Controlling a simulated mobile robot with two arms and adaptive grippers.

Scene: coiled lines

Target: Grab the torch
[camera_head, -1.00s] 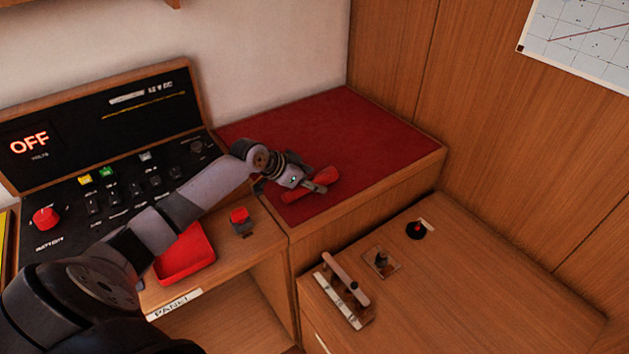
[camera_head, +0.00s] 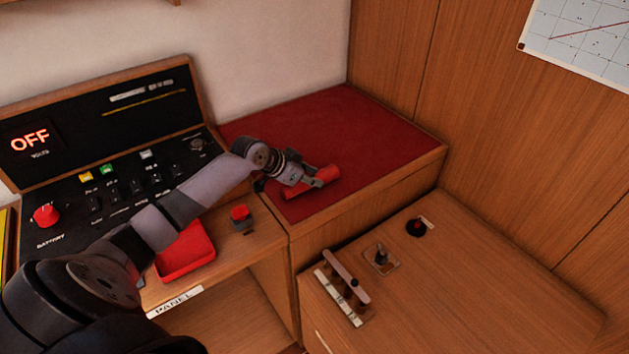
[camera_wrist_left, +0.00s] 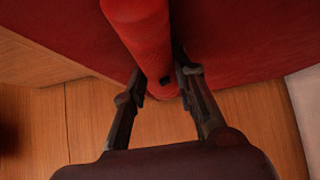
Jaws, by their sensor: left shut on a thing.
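The torch (camera_head: 326,174) is a red cylinder on the red-topped bench (camera_head: 370,140), close to its front edge. My left gripper (camera_head: 313,183) reaches it from the left and is shut on it. In the left wrist view the red torch (camera_wrist_left: 143,35) runs down from the top edge, and its near end sits between the two dark fingers (camera_wrist_left: 160,88). I cannot tell whether the torch still touches the bench top. My right gripper is not in view.
A black panel with switches (camera_head: 125,185) and a lit OFF display stands at left. A red tray (camera_head: 185,254) and a small red-topped button (camera_head: 240,214) sit on the shelf below. A lower wooden top (camera_head: 470,270) at right carries levers (camera_head: 345,282) and a black knob (camera_head: 417,228).

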